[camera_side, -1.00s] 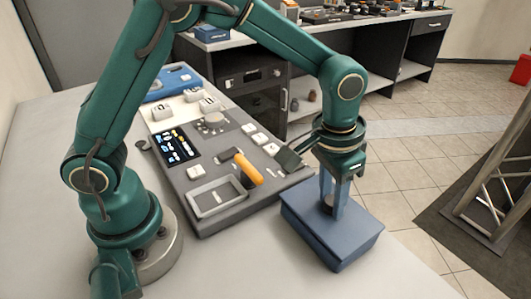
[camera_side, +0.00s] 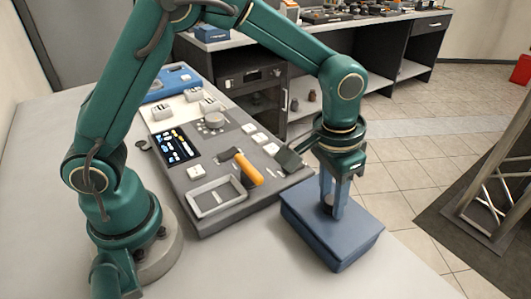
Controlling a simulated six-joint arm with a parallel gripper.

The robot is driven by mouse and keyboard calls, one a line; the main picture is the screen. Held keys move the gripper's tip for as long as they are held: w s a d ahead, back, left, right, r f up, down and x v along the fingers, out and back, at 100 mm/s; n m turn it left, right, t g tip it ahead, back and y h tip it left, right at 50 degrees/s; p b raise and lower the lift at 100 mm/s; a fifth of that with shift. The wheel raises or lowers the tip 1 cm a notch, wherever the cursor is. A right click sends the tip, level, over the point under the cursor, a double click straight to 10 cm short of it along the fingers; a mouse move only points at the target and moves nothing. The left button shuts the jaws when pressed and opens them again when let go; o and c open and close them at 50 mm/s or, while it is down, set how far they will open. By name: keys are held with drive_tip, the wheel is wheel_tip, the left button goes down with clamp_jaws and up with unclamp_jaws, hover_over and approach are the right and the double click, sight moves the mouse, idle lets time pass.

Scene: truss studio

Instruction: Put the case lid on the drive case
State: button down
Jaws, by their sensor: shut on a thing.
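The drive case (camera_side: 333,250) is a blue-grey box at the front right of the table. The case lid (camera_side: 350,233), of the same blue-grey, lies over the top of the case, and no gap shows between them from here. My gripper (camera_side: 328,205) points straight down at the lid's middle. Its fingers are shut on the lid's small dark knob (camera_side: 328,209). The far side of the case is hidden.
A grey control console (camera_side: 235,190) with a small screen, white keys and an orange-handled tool (camera_side: 248,168) stands just left of the case. A blue tray (camera_side: 172,80) lies behind it. The table's front is bare.

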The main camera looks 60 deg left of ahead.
sight(324, 206)
drive_tip(key=shift+f, duration=0.55)
drive_tip(key=c, duration=0.8)
unclamp_jaws()
drive_tip(key=shift+c, duration=0.2)
wheel_tip(324, 206, up, 11)
drive_tip(key=s, duration=0.1)
drive_tip(key=shift+s+a, duration=0.15)
drive_tip(key=shift+a, duration=0.1)
